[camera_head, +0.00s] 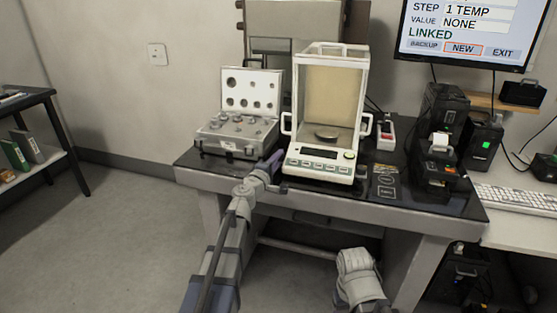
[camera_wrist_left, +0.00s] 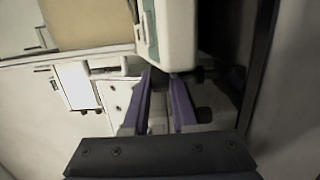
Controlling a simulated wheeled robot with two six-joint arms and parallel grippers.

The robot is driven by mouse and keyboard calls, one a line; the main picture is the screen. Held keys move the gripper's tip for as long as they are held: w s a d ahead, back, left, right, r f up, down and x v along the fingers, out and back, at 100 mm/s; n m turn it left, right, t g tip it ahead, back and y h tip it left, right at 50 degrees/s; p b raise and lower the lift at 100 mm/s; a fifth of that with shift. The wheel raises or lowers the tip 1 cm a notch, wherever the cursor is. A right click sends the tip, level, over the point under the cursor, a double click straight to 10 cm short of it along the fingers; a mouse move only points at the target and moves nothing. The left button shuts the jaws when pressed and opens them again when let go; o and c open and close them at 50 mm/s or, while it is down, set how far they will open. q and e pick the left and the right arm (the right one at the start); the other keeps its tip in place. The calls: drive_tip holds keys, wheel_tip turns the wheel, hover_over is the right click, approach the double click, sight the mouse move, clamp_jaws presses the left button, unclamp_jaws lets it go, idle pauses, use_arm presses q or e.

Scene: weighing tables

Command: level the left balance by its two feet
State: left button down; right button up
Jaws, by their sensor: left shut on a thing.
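The left balance (camera_head: 331,85) stands on the dark table top, with a glass draft shield, a round pan (camera_head: 327,134) and a front panel with a display (camera_head: 318,153). My left gripper (camera_head: 277,168) is at its front left corner, low against the table. In the left wrist view, my purple fingers (camera_wrist_left: 160,88) reach under the corner of the white balance body (camera_wrist_left: 168,35). They are shut on the left foot, which is mostly hidden between the tips. A small dark right foot (camera_head: 361,182) shows at the front right corner. The level bubble cannot be made out.
An open case of weights (camera_head: 238,133) stands left of the balance. A small white and red device (camera_head: 386,134), a printer (camera_head: 439,155) and dark boxes stand to the right. A monitor (camera_head: 465,30) reads LINKED. My right arm hangs low before the table.

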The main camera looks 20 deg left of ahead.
use_arm(q)
drive_tip(key=m+h, duration=0.1)
drive_tip(key=h, duration=0.1)
drive_tip(key=m+g+h, duration=0.1)
drive_tip(key=a+m+g+h, duration=0.1)
drive_tip(key=h, duration=0.1)
drive_tip(key=shift+w+m+h, duration=0.25)
drive_tip(key=shift+m+h, duration=0.05)
drive_tip(key=shift+m, duration=0.1)
drive_tip(key=shift+m+g+h, duration=1)
drive_tip(key=shift+m+h, duration=0.1)
drive_tip(key=shift+h, duration=0.3)
drive_tip(key=shift+d, duration=0.1)
drive_tip(key=c, duration=0.7)
unclamp_jaws()
drive_tip(key=shift+v, duration=3.95)
